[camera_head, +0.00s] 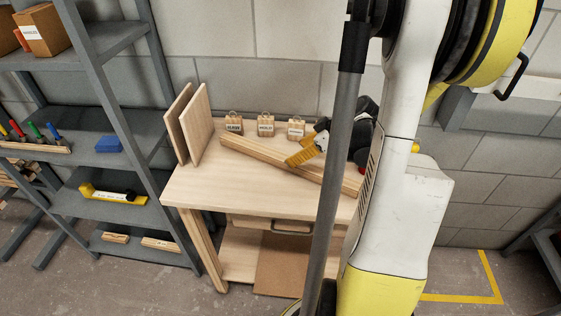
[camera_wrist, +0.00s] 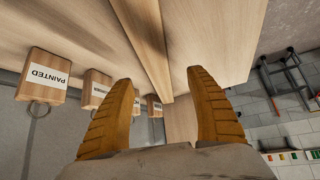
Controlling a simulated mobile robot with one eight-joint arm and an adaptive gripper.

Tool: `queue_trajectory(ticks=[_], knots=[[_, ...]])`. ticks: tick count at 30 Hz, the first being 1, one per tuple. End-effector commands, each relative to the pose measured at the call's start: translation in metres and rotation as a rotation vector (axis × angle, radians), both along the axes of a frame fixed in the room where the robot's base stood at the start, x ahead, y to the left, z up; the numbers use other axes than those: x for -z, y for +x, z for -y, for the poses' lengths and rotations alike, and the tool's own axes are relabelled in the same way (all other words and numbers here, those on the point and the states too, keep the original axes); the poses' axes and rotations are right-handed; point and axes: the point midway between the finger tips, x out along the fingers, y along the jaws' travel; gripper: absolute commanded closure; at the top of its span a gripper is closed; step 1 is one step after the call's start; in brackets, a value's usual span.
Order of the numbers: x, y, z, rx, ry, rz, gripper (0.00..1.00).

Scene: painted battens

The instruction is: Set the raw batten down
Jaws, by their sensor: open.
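The raw batten (camera_head: 262,158), a long bare-wood strip, lies slantwise across the top of the wooden table (camera_head: 200,191). Its right end passes behind my arm. My gripper (camera_head: 293,159) has yellow ribbed fingers and is over the batten's middle. In the wrist view, the fingers of my gripper (camera_wrist: 162,78) are spread wide. The batten (camera_wrist: 148,40) shows beyond them, in the gap between the fingertips, with its far end pointing into that gap. Whether a finger touches it cannot be told.
Two upright boards (camera_head: 199,128) stand at the table's left. Several labelled wooden blocks line its back; one reads PAINTED (camera_wrist: 50,74). Grey shelving (camera_head: 125,155) with a blue box (camera_head: 109,144) stands left. The table's front left is clear.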

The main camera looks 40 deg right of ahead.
Motion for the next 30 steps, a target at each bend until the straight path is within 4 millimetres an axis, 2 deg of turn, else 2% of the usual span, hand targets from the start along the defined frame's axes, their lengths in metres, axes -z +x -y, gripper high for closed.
queue_trajectory(ticks=[1,8,15,23,27,29,30], knots=[[0.009,0.006,-0.002,-0.002,-0.001,0.0,0.34],[0.024,0.019,-0.004,-0.001,0.0,-0.001,0.34],[0.051,0.043,-0.009,-0.001,0.0,-0.001,0.34],[0.051,0.046,-0.01,0.001,0.0,-0.001,0.36],[0.051,0.045,-0.01,0.001,0.0,-0.001,0.79],[0.051,0.045,-0.01,0.001,0.0,-0.001,0.97],[0.051,0.045,-0.01,0.001,0.0,-0.001,1.0]])
